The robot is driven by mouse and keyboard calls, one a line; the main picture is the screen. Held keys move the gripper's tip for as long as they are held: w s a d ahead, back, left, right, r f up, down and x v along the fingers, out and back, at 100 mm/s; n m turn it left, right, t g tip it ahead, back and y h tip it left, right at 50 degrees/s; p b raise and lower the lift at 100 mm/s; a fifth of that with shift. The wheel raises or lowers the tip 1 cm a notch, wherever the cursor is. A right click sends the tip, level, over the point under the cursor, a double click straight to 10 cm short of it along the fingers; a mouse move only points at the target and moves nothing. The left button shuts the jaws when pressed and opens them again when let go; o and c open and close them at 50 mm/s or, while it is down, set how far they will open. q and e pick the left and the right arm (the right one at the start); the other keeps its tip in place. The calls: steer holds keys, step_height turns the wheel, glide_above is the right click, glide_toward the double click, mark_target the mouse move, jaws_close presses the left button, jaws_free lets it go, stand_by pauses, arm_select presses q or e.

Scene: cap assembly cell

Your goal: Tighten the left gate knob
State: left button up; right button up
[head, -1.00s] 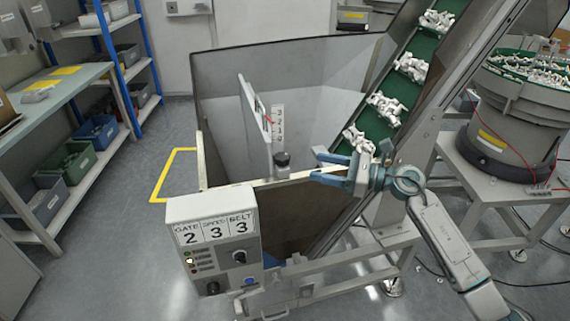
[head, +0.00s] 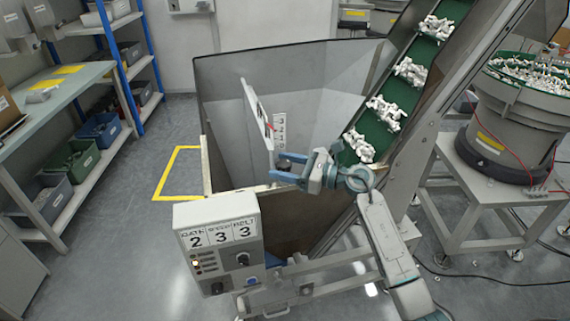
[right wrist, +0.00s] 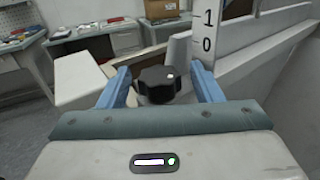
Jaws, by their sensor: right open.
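A black lobed gate knob (right wrist: 157,84) stands on a grey post beside the numbered gate scale (right wrist: 206,32). In the head view the knob (head: 283,163) is partly hidden by my right gripper (head: 284,168) at the hopper's front edge. My right gripper is open. In the right wrist view its two blue fingers (right wrist: 163,86) are on either side of the knob, with a gap to each side. The tilted gate plate (head: 257,115) stands behind, inside the hopper. My left gripper is not in view.
The grey hopper (head: 222,95) surrounds the gate. The green belt conveyor (head: 388,83) rises at the right, near my right arm. A control box (head: 218,238) reading gate 2, belt 3 stands in front left. A bowl feeder (head: 510,120) stands far right.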

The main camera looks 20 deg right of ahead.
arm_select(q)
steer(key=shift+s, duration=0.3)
arm_select(e)
steer(key=c, duration=1)
steer(key=shift+r, duration=0.1)
steer(key=m+t+h+p, duration=0.2)
steer(key=p, duration=0.1)
steer(key=m+t+h+p, duration=0.1)
steer(key=t+h+p, duration=0.1)
steer(key=shift+s+a+r+m, duration=0.1)
steer(key=shift+r+m, duration=0.15)
steer(key=shift+m, duration=0.05)
steer(key=shift+f+m+t+h+p, duration=0.25)
steer(key=shift+m+t+h+p, duration=0.2)
steer(key=shift+h+p, duration=0.2)
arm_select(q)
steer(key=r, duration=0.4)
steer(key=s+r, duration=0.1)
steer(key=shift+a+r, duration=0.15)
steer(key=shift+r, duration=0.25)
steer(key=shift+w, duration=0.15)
arm_select(e)
steer(key=shift+f, duration=0.1)
steer(key=o, duration=1)
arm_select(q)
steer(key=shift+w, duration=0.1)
